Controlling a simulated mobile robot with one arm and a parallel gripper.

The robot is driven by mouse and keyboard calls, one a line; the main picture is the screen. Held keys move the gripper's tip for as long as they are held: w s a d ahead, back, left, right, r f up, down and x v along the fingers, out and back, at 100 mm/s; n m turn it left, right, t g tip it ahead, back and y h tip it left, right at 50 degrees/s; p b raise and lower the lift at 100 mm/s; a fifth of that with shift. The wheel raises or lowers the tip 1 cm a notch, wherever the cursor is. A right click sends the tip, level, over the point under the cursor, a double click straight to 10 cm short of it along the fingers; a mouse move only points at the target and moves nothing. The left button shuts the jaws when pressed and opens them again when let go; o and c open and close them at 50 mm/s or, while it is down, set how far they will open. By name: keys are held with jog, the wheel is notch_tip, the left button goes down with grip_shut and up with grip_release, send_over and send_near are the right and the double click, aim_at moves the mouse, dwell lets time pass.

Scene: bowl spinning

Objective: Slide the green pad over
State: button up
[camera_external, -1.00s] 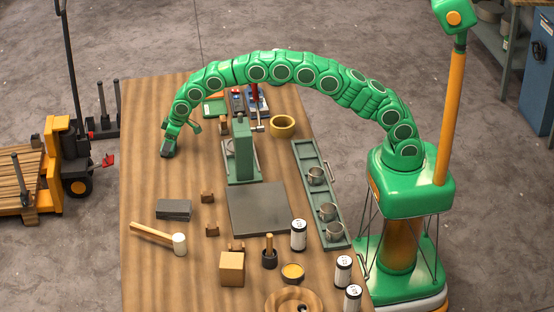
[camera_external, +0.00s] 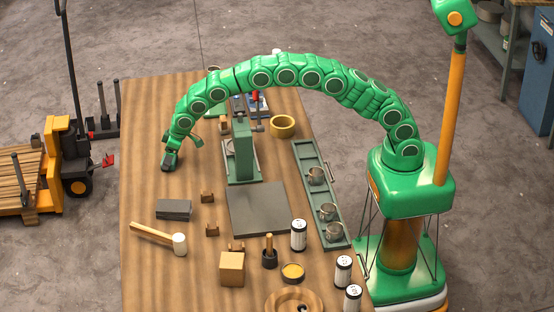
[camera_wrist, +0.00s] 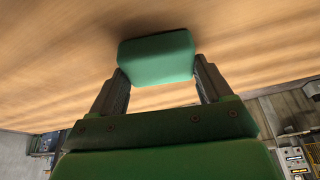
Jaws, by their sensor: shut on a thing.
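The green pad (camera_wrist: 157,58) is a small rounded block in the wrist view, with the bare wood of the table behind it. My gripper (camera_external: 170,161) reaches down at the left far part of the workbench in the external view. In the wrist view its two dark fingers stand on either side of the pad and are shut on it. A dark shadow lies beside the pad on the wood; whether it touches the surface I cannot tell. In the external view the pad is too small to make out at my gripper.
A green press (camera_external: 241,158) stands right of my gripper. A grey block (camera_external: 174,209), a mallet (camera_external: 179,244) and small wooden blocks (camera_external: 207,197) lie nearer the camera. A tray with metal cups (camera_external: 307,172) is at right. The table's left strip (camera_external: 142,180) is bare.

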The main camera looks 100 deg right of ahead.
jog(key=shift+a, duration=5.85)
jog(key=o, duration=1)
jog(key=shift+c, duration=0.2)
jog(key=v, duration=0.7)
jog(key=shift+s+r, duration=0.2)
jog(key=shift+r, duration=0.1)
